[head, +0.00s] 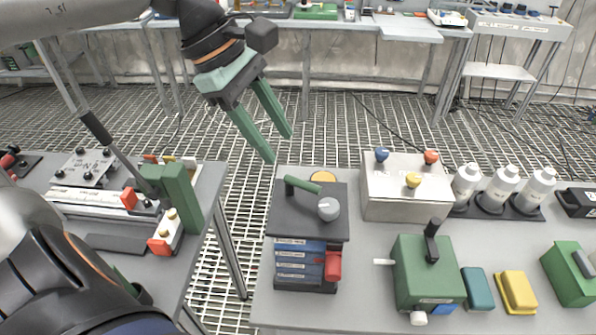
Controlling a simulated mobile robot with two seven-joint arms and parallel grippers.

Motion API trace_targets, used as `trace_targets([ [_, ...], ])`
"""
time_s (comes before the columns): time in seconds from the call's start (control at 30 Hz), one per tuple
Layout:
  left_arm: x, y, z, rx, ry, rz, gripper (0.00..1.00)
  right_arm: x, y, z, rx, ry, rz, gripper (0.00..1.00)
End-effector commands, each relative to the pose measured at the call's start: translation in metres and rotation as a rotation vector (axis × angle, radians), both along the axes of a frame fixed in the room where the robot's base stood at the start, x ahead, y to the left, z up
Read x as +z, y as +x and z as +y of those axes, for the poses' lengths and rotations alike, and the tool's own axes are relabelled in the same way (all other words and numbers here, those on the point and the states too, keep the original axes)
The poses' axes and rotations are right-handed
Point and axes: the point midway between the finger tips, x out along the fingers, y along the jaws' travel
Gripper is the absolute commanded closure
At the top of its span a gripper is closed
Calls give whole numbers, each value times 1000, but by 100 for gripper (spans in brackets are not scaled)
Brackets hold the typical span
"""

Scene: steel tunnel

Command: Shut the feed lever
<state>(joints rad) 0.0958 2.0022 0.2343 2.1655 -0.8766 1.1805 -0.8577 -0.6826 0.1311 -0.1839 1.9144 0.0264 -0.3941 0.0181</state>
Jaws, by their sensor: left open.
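No label I can read tells which lever is the feed lever. A dark grey block unit (309,220) with blue cartridges in its front has a short green lever (302,185) lying across its top, beside a grey knob. A green box (421,268) to its right has a black lever (432,243) standing up from its top. A long black-handled lever (108,143) leans over the machine on the left table. My left gripper (281,149) is open and empty, its green fingers pointing down, above and behind the dark grey unit. My right gripper is out of view.
A beige box (405,197) with blue, yellow and red knobs stands behind the green box. White bottles (500,187) stand in a black rack to its right. Teal and yellow blocks (517,291) lie at the front. A gap with grating floor separates the two tables.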

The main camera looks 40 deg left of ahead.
Motion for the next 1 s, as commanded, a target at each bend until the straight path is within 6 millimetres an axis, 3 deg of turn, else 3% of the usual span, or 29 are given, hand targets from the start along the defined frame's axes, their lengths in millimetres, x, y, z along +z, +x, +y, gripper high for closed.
trace_targets([
  [0.2, -41, 9, -15, 1, 1, 7, 52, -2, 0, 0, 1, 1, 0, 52],
  [0.4, -64, 16, -24, 2, 1, 4, 52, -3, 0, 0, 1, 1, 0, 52],
  [0.6, -76, 20, -29, 2, -1, 2, 52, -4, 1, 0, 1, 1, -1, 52],
  [0.93, -77, 20, -30, 3, -3, 0, 52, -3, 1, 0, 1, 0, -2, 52],
  [1.0, -77, 20, -30, 3, -3, 0, 58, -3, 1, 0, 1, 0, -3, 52],
])
